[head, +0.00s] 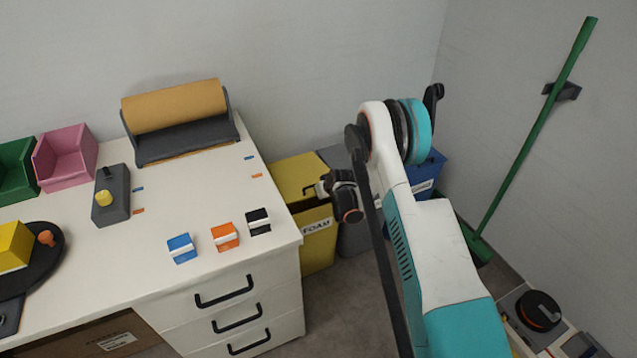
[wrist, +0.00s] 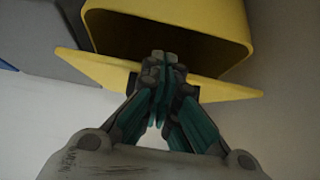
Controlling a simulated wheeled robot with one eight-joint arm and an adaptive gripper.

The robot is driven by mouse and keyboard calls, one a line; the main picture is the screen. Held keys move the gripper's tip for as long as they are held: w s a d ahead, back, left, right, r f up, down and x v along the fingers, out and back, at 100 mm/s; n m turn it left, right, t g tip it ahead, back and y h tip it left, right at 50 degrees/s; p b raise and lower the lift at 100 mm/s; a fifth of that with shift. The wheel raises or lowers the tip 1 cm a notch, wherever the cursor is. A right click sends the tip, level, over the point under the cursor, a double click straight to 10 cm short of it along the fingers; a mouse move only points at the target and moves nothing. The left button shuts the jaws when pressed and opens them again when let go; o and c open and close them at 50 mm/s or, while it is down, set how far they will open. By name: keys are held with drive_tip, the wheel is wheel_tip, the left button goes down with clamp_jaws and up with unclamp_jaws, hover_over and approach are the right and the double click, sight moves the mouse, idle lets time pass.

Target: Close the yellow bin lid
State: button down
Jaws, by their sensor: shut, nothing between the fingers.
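The yellow bin (head: 318,245) stands on the floor right of the workbench, with a white FOAM label on its front. Its lid (head: 292,178) is open and tilted up. In the wrist view the lid (wrist: 225,90) is a flat yellow panel at an angle to the bin body (wrist: 180,12), with the dark opening between them. My gripper (head: 309,189) is beside the lid above the bin. In the wrist view my gripper (wrist: 162,62) has its fingertips together and empty, overlapping the lid's middle. I cannot tell whether they touch it.
A grey bin (head: 354,238) and a blue bin (head: 432,172) stand to the right of the yellow one, partly hidden by my arm. The workbench (head: 200,215) edge is close on the left. A green broom (head: 535,140) leans at the right wall.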

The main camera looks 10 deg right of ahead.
drive_tip(key=shift+s+f, duration=0.25)
drive_tip(key=shift+f, duration=0.95)
drive_tip(key=shift+r, duration=0.1)
